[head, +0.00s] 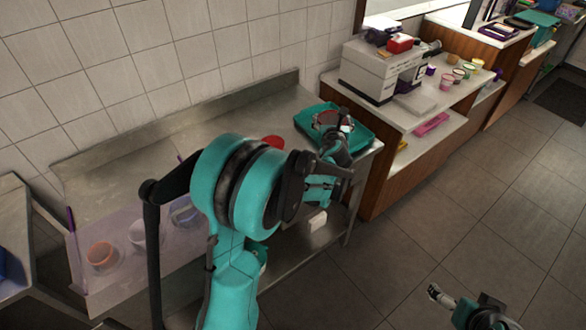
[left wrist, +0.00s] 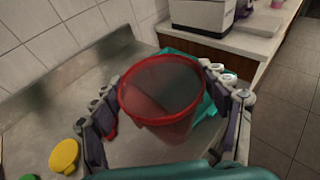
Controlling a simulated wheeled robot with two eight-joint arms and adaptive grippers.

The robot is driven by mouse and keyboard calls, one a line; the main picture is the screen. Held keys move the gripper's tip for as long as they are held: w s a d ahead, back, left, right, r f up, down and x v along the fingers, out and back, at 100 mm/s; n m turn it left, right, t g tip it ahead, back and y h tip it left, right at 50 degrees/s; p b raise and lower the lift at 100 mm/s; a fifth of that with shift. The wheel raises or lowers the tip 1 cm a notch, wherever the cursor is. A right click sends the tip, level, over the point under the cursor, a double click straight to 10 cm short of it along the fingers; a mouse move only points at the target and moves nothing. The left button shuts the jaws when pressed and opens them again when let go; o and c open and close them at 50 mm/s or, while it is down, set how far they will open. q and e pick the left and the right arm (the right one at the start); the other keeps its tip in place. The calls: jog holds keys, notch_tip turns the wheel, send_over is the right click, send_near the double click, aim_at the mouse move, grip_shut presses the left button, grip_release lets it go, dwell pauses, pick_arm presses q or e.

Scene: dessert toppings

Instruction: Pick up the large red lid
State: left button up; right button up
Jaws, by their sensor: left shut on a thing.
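The lid is tilted toward the wrist camera. In the head view, the lid (head: 327,118) is small and partly hidden by my left gripper (head: 336,132), over the teal tray. My right gripper (head: 434,293) is at the bottom right over the floor; its jaws are too small to judge.
The teal tray (head: 359,140) lies at the right end of the steel table (head: 128,165). A smaller red piece (head: 274,142) lies left of it. An orange cup (head: 101,255) stands at the left. A yellow lid (left wrist: 64,157) shows in the wrist view. A counter with a machine (head: 378,72) stands behind.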

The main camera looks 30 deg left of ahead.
pick_arm(q)
jog(key=shift+w+a+f, duration=0.15)
jog(key=shift+a+f, duration=0.05)
jog(key=shift+a, duration=0.35)
jog(key=shift+w+a+f, duration=0.15)
jog(key=shift+a, duration=0.4)
jog(key=s+a+f+b, duration=0.5)
jog(key=s+a+f, duration=0.2)
jog(key=f, duration=0.3)
jog(key=shift+s, duration=0.3)
jog(key=shift+f, duration=0.1)
jog(key=o, duration=0.8)
jog(key=shift+o, duration=1.2)
